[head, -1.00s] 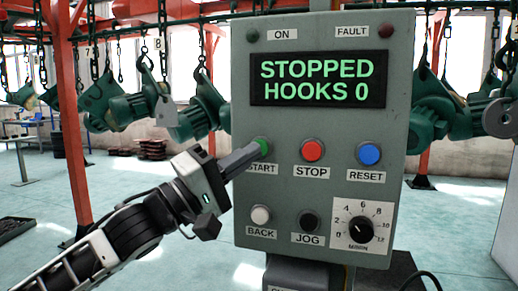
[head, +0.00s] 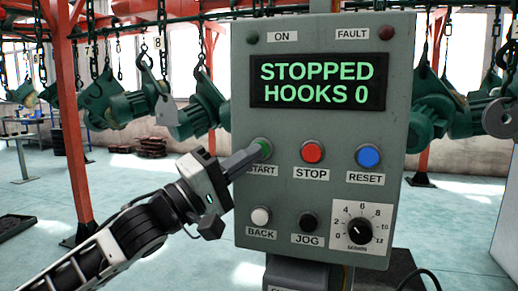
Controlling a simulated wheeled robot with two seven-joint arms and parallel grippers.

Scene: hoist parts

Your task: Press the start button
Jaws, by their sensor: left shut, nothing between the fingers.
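The grey control panel (head: 330,120) stands upright in front of me. Its display (head: 317,82) reads "STOPPED HOOKS 0". The green start button (head: 264,148) is at the panel's left, above a label partly covered by my gripper. My left gripper (head: 256,154) is shut and empty, with its fingertips at the lower left of the start button. They overlap its edge in the picture; I cannot tell whether they touch it. My right gripper is not in view.
The red stop button (head: 312,151) and blue reset button (head: 368,156) are to the right. The white back button (head: 261,215), black jog button (head: 308,221) and a dial (head: 360,229) sit below. Green hoist parts (head: 125,105) hang on chains behind the panel.

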